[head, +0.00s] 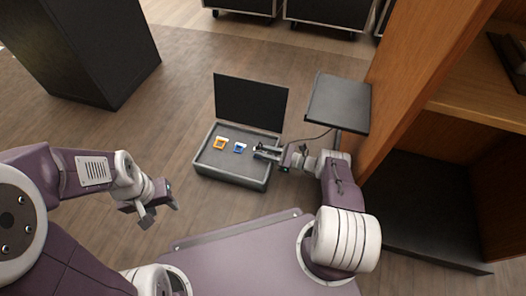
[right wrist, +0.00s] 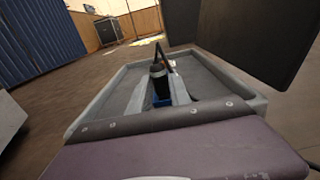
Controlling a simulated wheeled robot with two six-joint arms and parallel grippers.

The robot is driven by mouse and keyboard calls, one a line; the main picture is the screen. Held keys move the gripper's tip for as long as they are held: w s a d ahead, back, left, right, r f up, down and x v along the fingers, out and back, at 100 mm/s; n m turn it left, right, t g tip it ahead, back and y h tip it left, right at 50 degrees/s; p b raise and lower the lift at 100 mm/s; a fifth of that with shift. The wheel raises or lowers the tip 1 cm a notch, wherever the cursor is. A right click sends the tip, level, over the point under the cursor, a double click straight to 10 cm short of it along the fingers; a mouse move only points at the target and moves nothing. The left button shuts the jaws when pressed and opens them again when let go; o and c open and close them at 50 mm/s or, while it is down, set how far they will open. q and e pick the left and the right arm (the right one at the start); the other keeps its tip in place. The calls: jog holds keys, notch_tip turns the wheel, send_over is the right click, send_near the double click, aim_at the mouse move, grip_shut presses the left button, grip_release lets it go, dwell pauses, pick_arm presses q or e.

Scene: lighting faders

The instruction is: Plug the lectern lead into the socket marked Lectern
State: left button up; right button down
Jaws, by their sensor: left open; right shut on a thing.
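A grey floor box (head: 233,177) with a raised black lid (head: 250,102) lies open on the floor. Inside are an orange-framed socket (head: 220,143) and a blue-framed socket (head: 239,147); their markings are too small to read. My right gripper (head: 262,150) is over the box's right side, right of the blue socket, shut on a dark plug (right wrist: 158,82). In the right wrist view the plug stands between the two fingers, with a blue part (right wrist: 161,101) below it. Whether the plug touches a socket cannot be told. My left gripper (head: 155,210) is open and empty, left of the box.
A black-topped lectern (head: 338,104) stands right of the box, with a thin dark cable (head: 318,137) near my right wrist. A wooden cabinet (head: 412,80) borders the right side. A black block (head: 85,50) stands at upper left.

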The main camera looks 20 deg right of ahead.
jog(key=shift+f, duration=0.25)
dwell(0.7)
jog(key=c, duration=1.1)
grip_release()
